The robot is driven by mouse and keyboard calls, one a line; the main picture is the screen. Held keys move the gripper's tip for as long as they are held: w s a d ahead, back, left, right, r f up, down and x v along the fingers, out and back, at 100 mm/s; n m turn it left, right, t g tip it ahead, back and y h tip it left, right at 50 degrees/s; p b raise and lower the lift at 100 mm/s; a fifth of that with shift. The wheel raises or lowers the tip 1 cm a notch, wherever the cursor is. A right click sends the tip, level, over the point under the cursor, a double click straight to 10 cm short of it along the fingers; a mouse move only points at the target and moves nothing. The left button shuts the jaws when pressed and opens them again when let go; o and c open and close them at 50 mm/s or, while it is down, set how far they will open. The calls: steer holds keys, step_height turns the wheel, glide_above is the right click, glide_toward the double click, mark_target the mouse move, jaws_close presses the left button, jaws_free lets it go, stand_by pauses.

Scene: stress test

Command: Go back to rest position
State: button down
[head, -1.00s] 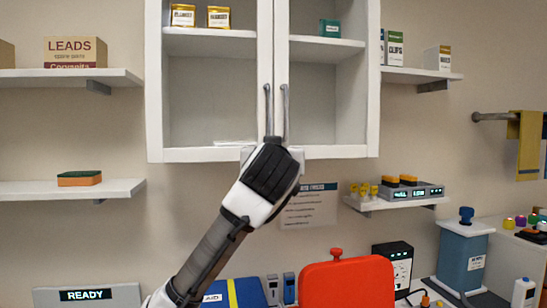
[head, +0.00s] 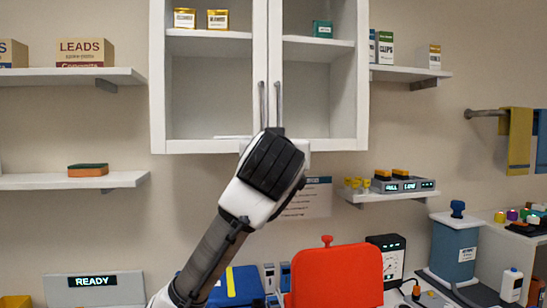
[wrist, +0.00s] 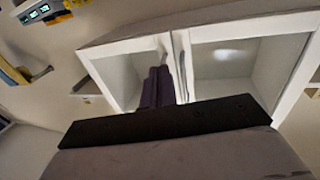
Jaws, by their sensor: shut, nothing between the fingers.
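My gripper (wrist: 157,72) shows in the wrist view as two dark fingers side by side, closed together and empty. In the head view my arm rises from the bottom, and its black and white wrist is in front of the lower edge of the white wall cabinet (head: 158,100). The fingers are mostly hidden behind the wrist there. The two upright cabinet door handles (head: 277,103) are just above the wrist. I cannot tell whether the fingers touch the cabinet. The cabinet (wrist: 288,62) also fills the upper part of the wrist view.
Shelves flank the cabinet, with a LEADS box (head: 85,52) and a sponge (head: 88,170) at left. Below are a red board-like object (head: 337,278), a blue case (head: 240,284) and a blue-grey canister (head: 455,250). Towels (head: 520,135) hang at right. Bare wall lies left of my arm.

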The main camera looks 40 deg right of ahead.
steer(key=v, duration=0.3)
steer(key=b+v, duration=0.1)
steer(key=shift+s+d+f, duration=0.1)
steer(key=shift+s, duration=0.55)
